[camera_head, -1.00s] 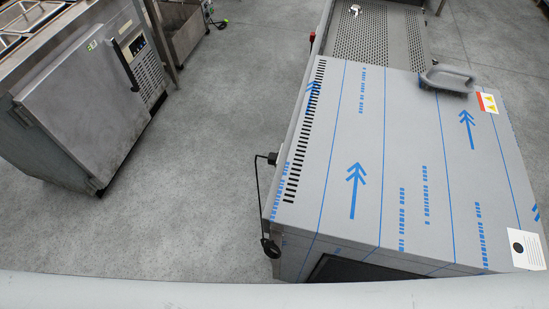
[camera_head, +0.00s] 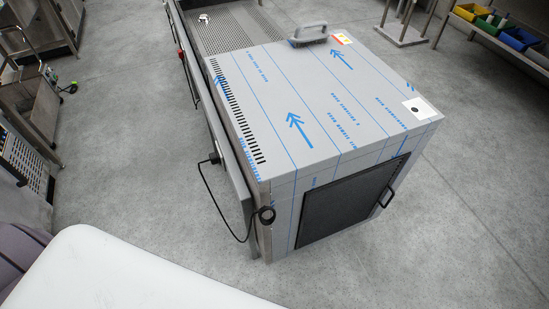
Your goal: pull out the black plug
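A black plug (camera_head: 214,158) sits at the left side of a steel appliance (camera_head: 335,100), near its upper edge. It looks seated against the side panel, but the contact is too small to make out. A thin black cable (camera_head: 214,200) hangs from it in a loop and runs to a black ring-like piece (camera_head: 266,215) at the appliance's front left corner. Neither of my grippers is in view.
A grey handled object (camera_head: 308,36) lies on the appliance top. A perforated tray unit (camera_head: 235,28) adjoins behind. Steel units stand at far left, with a small wheeled item (camera_head: 65,85). Coloured bins (camera_head: 515,38) are at upper right. Floor (camera_head: 115,175) left of the appliance is clear.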

